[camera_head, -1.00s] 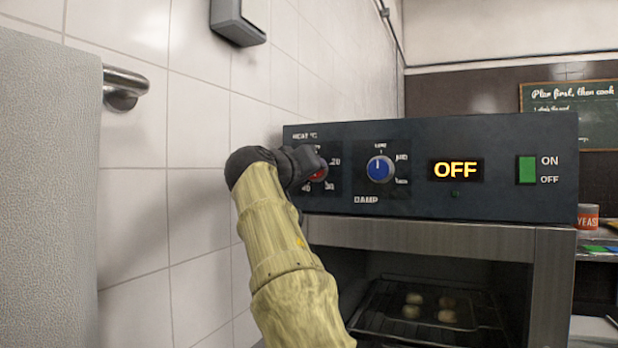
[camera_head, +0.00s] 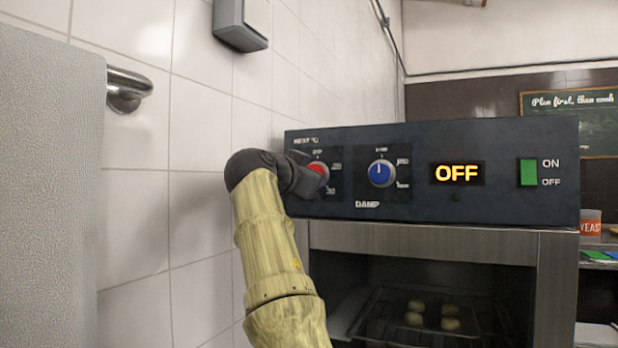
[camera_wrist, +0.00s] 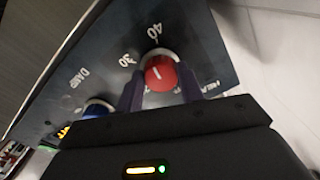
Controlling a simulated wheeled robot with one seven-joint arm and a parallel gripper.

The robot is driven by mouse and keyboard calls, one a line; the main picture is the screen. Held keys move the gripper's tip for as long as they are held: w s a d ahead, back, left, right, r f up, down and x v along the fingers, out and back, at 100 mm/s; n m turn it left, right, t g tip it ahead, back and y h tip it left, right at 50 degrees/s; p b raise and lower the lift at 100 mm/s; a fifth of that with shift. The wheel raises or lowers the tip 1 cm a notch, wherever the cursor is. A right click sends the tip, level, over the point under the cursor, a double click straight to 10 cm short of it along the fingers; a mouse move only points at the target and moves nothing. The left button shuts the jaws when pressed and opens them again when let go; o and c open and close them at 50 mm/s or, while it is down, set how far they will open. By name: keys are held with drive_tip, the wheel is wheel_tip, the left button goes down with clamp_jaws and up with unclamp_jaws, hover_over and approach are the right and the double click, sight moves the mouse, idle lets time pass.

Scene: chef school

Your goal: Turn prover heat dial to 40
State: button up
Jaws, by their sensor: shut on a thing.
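The red heat dial (camera_head: 318,170) is at the left end of the prover's dark control panel (camera_head: 480,205). My gripper (camera_head: 308,178) reaches it from the left. In the wrist view, the dial (camera_wrist: 160,73) sits between my two fingers (camera_wrist: 160,88), which are shut on its sides. A short white mark shows on the dial face, tilted slightly; I cannot tell exactly which number it points to. The labels 40 (camera_wrist: 155,31) and 30 (camera_wrist: 127,60) show beyond the dial. In the head view my gripper hides the dial's lower left, including the 40.
A blue damp dial (camera_head: 382,173) sits right of the heat dial, its mark upward. The display (camera_head: 456,173) reads OFF, beside a green switch (camera_head: 528,172). Dough balls (camera_head: 415,318) lie on a rack below. A tiled wall (camera_head: 140,215) is close on the left.

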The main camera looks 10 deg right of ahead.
drive_tip(key=shift+w+f+m, duration=0.1)
drive_tip(key=shift+m, duration=0.75)
drive_tip(key=shift+w+f+m, duration=0.1)
drive_tip(key=shift+m, duration=0.75)
drive_tip(key=shift+a, duration=0.1)
drive_tip(key=o, duration=1)
drive_tip(key=shift+r, duration=0.1)
drive_tip(key=shift+s, duration=0.15)
drive_tip(key=b+v, duration=0.4)
drive_tip(key=v, duration=0.8)
